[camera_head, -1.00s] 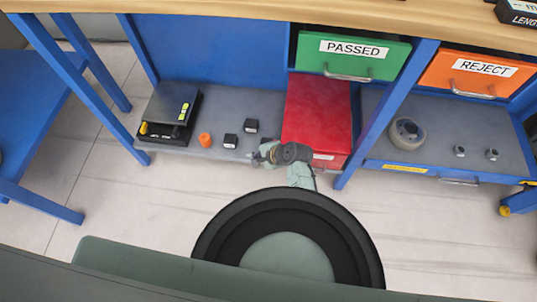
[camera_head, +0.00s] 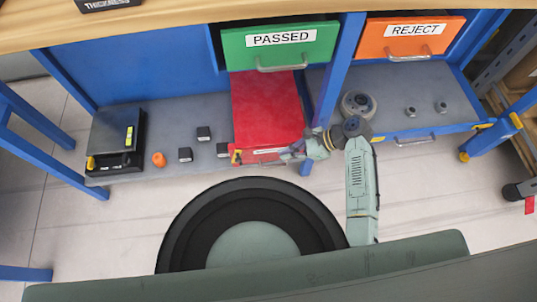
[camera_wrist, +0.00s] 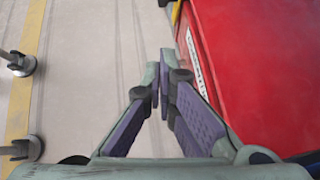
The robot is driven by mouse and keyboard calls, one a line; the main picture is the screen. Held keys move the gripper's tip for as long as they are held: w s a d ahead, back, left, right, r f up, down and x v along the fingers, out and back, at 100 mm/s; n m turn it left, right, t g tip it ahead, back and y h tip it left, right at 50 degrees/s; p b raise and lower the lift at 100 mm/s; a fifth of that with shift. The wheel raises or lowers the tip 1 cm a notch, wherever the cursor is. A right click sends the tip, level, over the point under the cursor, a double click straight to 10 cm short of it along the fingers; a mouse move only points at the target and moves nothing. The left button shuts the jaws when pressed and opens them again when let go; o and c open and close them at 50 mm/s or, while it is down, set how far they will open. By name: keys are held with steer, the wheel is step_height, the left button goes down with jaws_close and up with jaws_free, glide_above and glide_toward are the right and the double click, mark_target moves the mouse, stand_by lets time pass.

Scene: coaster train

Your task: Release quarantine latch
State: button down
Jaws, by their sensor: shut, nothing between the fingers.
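A red box (camera_head: 267,105) stands on the grey lower shelf below the green drawer. It also shows at the right of the wrist view (camera_wrist: 255,70). Its front carries a white label (camera_wrist: 195,62). A small yellow piece (camera_head: 236,156), perhaps the latch, sits at the box's front left corner; part of it shows near the top of the wrist view (camera_wrist: 176,12). My gripper (camera_head: 287,156) is in front of the box's lower right front. In the wrist view its fingers (camera_wrist: 162,72) are together and empty, beside the label; I cannot tell whether they touch the box.
A green PASSED drawer (camera_head: 280,45) and an orange REJECT drawer (camera_head: 410,40) are above. A blue post (camera_head: 338,75) stands right of the box. Black cubes (camera_head: 185,154), an orange piece (camera_head: 158,159) and a black scale (camera_head: 116,140) are left.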

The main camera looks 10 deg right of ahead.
mark_target(237, 161)
steer(key=a+r+x, duration=0.1)
steer(key=r+x, duration=0.1)
steer(key=x, duration=1)
steer(key=shift+a+p, duration=0.3)
steer(key=shift+a, duration=0.3)
steer(key=shift+w+r, duration=0.1)
steer(key=p, duration=0.1)
steer(key=a+p, duration=0.1)
steer(key=shift+a+r+p, duration=0.25)
steer(key=shift+a+p, duration=0.05)
steer(key=shift+p, duration=0.1)
